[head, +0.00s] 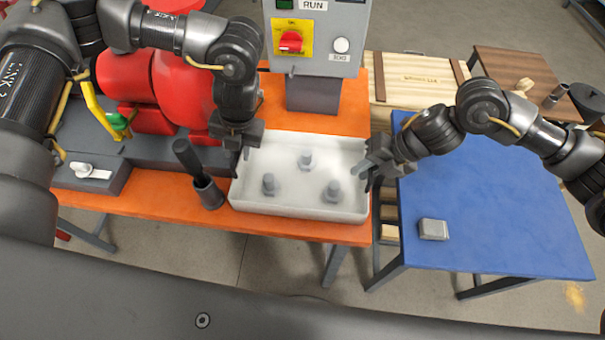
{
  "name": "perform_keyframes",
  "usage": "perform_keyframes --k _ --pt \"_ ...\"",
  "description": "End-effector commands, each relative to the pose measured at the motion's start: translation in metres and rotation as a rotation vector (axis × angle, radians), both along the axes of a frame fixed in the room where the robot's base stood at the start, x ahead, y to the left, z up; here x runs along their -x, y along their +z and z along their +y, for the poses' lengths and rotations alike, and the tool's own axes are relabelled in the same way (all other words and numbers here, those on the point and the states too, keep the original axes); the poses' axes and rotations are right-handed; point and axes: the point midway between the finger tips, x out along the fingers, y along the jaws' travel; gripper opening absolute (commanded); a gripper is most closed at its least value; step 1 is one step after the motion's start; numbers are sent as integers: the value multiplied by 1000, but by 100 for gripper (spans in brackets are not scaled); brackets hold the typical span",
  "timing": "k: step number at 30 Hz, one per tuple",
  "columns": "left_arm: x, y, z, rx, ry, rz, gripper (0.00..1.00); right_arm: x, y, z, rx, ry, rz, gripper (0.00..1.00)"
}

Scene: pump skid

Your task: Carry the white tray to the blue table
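The white tray (300,210) sits on the orange table, near its right end, with several grey bolt-like parts (307,160) standing inside. My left gripper (242,154) is at the tray's left wall, fingers pointing down and apart near the rim. My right gripper (371,184) is at the tray's right wall, its fingers also apart at the rim. Contact with the walls is too small to make out. The blue table (490,200) stands to the right, its top mostly bare.
A small grey block (433,229) lies on the blue table's front left. A dark-handled tool in a cup (208,192) stands left of the tray. The control box (315,40) rises behind it. The red pump (160,90) is left. A gap separates the orange table (300,228) from the blue one.

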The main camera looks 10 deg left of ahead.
Motion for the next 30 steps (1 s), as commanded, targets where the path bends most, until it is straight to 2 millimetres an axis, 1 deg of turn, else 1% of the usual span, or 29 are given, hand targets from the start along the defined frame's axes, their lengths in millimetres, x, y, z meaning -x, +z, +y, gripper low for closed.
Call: perform_keyframes --k 9,10,13,16,24,30 --pt "0 -2 0 1 1 -1 29 0 -2 1 1 -1 -1 16" --pt "0 -2 0 1 1 0 26 0 -2 1 1 -1 -1 13" --pt "0 -2 0 0 1 0 13 0 -2 1 1 0 0 0" --pt "0 -2 0 0 1 0 0 0 -1 1 1 -1 -1 0" --pt "0 -1 0 0 1 0 0 0 -1 1 1 -1 -1 0" --pt "0 3 0 0 1 -1 0 -1 3 1 -1 0 -2 0"
